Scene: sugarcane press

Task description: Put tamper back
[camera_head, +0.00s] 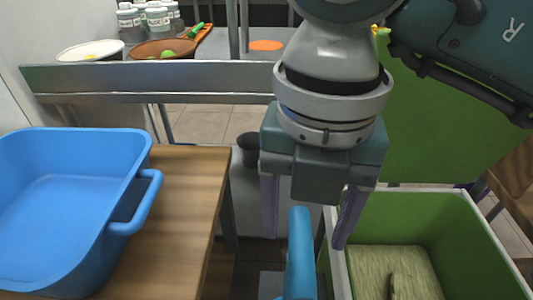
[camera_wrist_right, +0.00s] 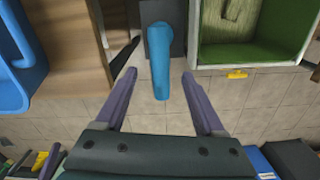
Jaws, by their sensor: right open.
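A blue rounded bar (camera_head: 300,262), seemingly the tamper, stands between the wooden table and the green bin, its lower part cut off by the head view's bottom edge. In the right wrist view the blue bar (camera_wrist_right: 161,58) runs between and beyond the fingertips, with its wider end farther away. My right gripper (camera_head: 309,225) is open, pointing down, with its fingers apart on either side of the bar. In the wrist view, gaps show between the bar and both fingers (camera_wrist_right: 159,76). My left gripper is not in view.
A blue tub (camera_head: 65,150) sits on the wooden table (camera_head: 190,190) at left. A green bin (camera_head: 470,225) with a pale block inside is close at right. A metal shelf (camera_head: 160,78) with bowls and bottles crosses the back. Tiled floor shows between.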

